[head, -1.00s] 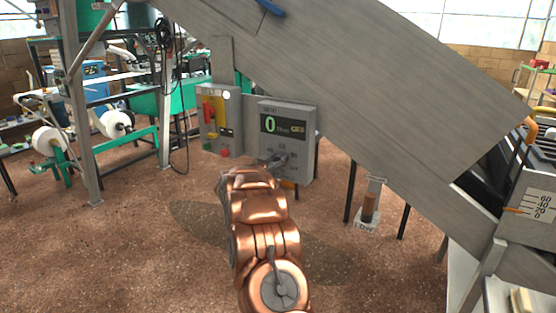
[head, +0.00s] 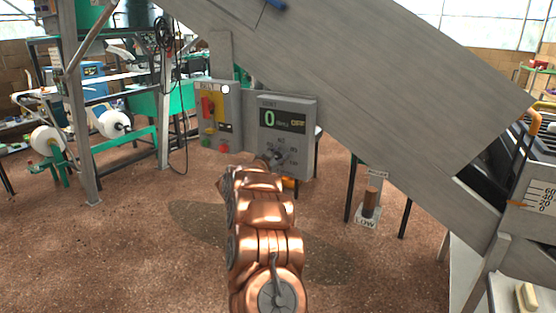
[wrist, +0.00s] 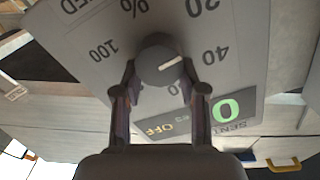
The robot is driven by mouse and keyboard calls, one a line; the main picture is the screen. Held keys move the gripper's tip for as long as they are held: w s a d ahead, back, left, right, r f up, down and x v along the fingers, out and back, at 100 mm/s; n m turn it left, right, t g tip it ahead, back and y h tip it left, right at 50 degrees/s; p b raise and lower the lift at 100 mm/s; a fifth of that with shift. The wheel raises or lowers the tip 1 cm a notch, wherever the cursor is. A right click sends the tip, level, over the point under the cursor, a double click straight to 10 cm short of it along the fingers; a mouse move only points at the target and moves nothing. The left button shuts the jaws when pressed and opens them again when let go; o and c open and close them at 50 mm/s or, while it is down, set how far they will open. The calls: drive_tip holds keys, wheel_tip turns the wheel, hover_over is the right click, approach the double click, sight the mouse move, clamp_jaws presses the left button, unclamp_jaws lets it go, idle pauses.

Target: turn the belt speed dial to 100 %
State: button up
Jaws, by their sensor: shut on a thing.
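The belt speed dial (wrist: 158,66) is a round grey knob with a white pointer mark on a grey control box (head: 307,150). In the wrist view the mark points right and slightly up, roughly at the 40 label; the 100 label is on the left. My gripper (wrist: 158,72) has one finger on each side of the knob and is shut on it. In the head view my gripper (head: 270,160) reaches the box's lower front and hides part of the dial. The display (head: 283,122) shows a green 0, with OFF beside it in the wrist view.
A grey switch box (head: 232,115) with red and yellow controls hangs left of the dial box. The large grey sloping conveyor panel (head: 370,110) lies behind and above. Open brown floor surrounds my arm.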

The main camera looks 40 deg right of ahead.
drive_tip(key=m+b, duration=0.1)
drive_tip(key=m, duration=0.1)
drive_tip(key=m+b, duration=0.2)
drive_tip(key=f+m+b, duration=0.1)
drive_tip(key=b, duration=0.1)
drive_tip(key=shift+s+m, duration=0.25)
drive_tip(key=shift+m, duration=0.15)
drive_tip(key=n+b, duration=0.6)
drive_tip(key=n, duration=0.5)
drive_tip(key=w+n+b, duration=0.1)
drive_tip(key=n+b, duration=0.5)
drive_tip(key=n, duration=0.6)
drive_tip(key=w+f+n+b, duration=0.1)
drive_tip(key=n+b, duration=0.5)
drive_tip(key=n, duration=0.5)
drive_tip(key=shift+w+a+f, duration=0.1)
drive_tip(key=shift+w+a, duration=0.1)
drive_tip(key=shift+a, duration=0.05)
drive_tip(key=o, duration=1.1)
